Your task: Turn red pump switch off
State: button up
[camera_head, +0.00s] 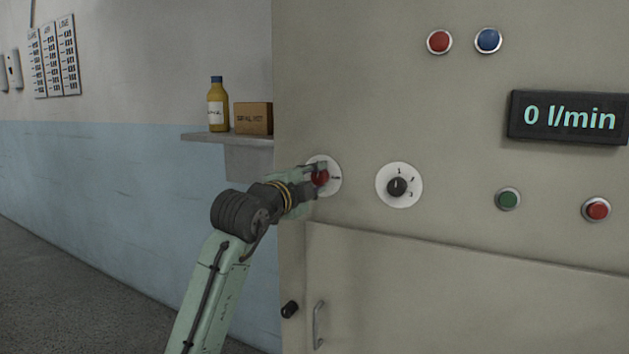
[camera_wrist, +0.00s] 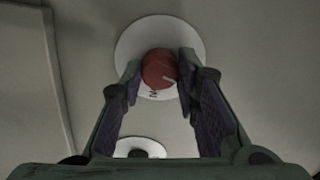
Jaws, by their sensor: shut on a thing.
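The red pump switch (camera_head: 320,178) is a round red knob on a white dial plate (camera_head: 333,163) at the left side of the grey panel. In the wrist view the red knob (camera_wrist: 160,69) has a pale mark on its face and sits in the middle of its white round plate (camera_wrist: 128,44). My gripper (camera_head: 318,178) is at the knob, with one finger on each side of it. In the wrist view my gripper (camera_wrist: 158,76) is shut on the knob. Some lettering on the plate is partly hidden by the knob and fingers.
A black selector knob (camera_head: 397,187) on a white dial is to the right. The panel also has a green button (camera_head: 508,199), red button (camera_head: 597,209), blue lamp (camera_head: 488,40) and a display (camera_head: 568,117) reading 0 l/min. A shelf (camera_head: 225,138) holds a bottle (camera_head: 217,108) and a box (camera_head: 253,118).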

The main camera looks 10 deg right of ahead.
jog(key=shift+n, duration=1.3)
jog(key=o, duration=1.2)
jog(key=shift+c, duration=0.2)
jog(key=shift+s+a, duration=0.1)
jog(key=v, duration=1.1)
jog(key=shift+s+a, duration=0.25)
jog(key=shift+s, duration=0.05)
